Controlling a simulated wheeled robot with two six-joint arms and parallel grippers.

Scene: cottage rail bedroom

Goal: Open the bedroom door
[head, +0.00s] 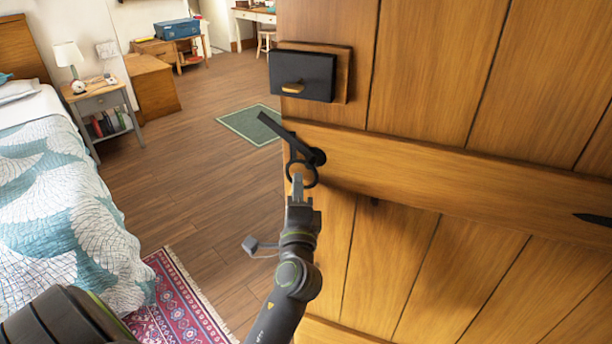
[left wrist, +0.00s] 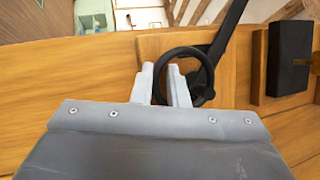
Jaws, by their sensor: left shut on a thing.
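The plank door (head: 440,90) fills the right side of the head view. Its left edge stands free, with room floor visible beside it and no frame next to it. A black ring handle (head: 302,184) with a slanted black lever (head: 285,137) sits near that edge. My left gripper (head: 297,185) is shut on the ring's lower part. In the left wrist view the fingers (left wrist: 163,84) pinch one side of the ring (left wrist: 184,51), and the lever (left wrist: 228,32) runs up behind it. My right gripper is not in view.
A black lock box (head: 303,76) is mounted on the door above the handle. A bed (head: 60,195) stands at the left, with a nightstand (head: 98,101) beyond it. A patterned rug (head: 180,305) and a green mat (head: 250,125) lie on the floor.

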